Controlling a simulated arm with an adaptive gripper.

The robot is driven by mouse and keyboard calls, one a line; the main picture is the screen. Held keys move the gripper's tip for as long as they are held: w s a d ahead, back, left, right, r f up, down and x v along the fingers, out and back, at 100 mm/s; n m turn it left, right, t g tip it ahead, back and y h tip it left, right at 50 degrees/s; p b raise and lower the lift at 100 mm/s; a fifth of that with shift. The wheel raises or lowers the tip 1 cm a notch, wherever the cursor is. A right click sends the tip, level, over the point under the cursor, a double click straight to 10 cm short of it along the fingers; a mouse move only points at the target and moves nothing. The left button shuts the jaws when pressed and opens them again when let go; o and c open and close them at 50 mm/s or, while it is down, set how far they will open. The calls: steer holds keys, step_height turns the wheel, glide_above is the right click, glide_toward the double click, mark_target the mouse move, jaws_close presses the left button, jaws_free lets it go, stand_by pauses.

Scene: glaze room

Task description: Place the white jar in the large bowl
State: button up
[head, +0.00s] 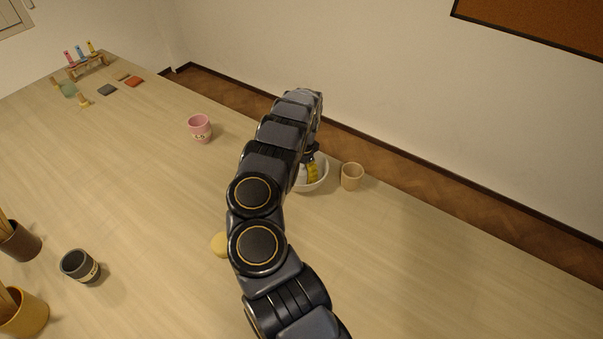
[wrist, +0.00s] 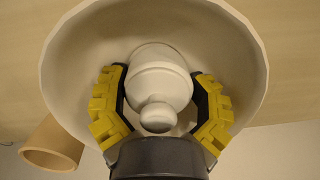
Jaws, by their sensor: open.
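The white jar (wrist: 158,82) has a rounded body and a knobbed top. In the wrist view it is inside the large bowl (wrist: 75,60), a pale wide bowl. My gripper (wrist: 160,100) has its yellow-padded fingers open on either side of the jar, with gaps showing between pads and jar. The fingers reach inside the bowl's rim. In the head view the bowl (head: 318,184) stands on the table, partly hidden by my arm, and a yellow finger (head: 312,171) shows inside it. The jar is mostly hidden there.
A tan cup (head: 352,176) stands close right of the bowl. A pink cup (head: 200,128) stands farther left. A dark jar (head: 80,266) and a yellow pot (head: 22,312) with sticks are at the left front. A yellow round thing (head: 220,245) lies beside my arm. The right front table is clear.

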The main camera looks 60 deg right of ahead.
steer(key=r, duration=0.4)
steer(key=d+r, duration=0.1)
steer(key=r, duration=0.7)
steer(key=shift+s+d+r, duration=0.15)
steer(key=shift+s, duration=0.2)
steer(key=shift+w+a+r, duration=0.2)
steer(key=shift+w+a, duration=0.05)
steer(key=w+a+r+n+y, duration=0.1)
steer(key=w+a+r+n, duration=0.2)
steer(key=w+a+r, duration=0.35)
steer(key=w+a+r+n+y, duration=0.1)
steer(key=w+a+r+n, duration=0.25)
steer(key=a, duration=0.65)
steer(key=s+a+r+n, duration=0.2)
steer(key=a+r+n, duration=0.1)
steer(key=a, duration=0.4)
steer(key=s+a+r+n, duration=0.2)
steer(key=a+r+n, duration=0.15)
steer(key=a, duration=0.45)
steer(key=s+a+r+n+g+h, duration=0.1)
steer(key=s+a+r+n, duration=0.25)
steer(key=s+a, duration=0.55)
steer(key=s+f+n+g+h, duration=0.1)
steer(key=s+f+n+h, duration=0.1)
steer(key=s, duration=1.4)
steer(key=shift+a+f+n, duration=0.25)
steer(key=shift+f+n, duration=0.25)
steer(key=shift+n, duration=0.35)
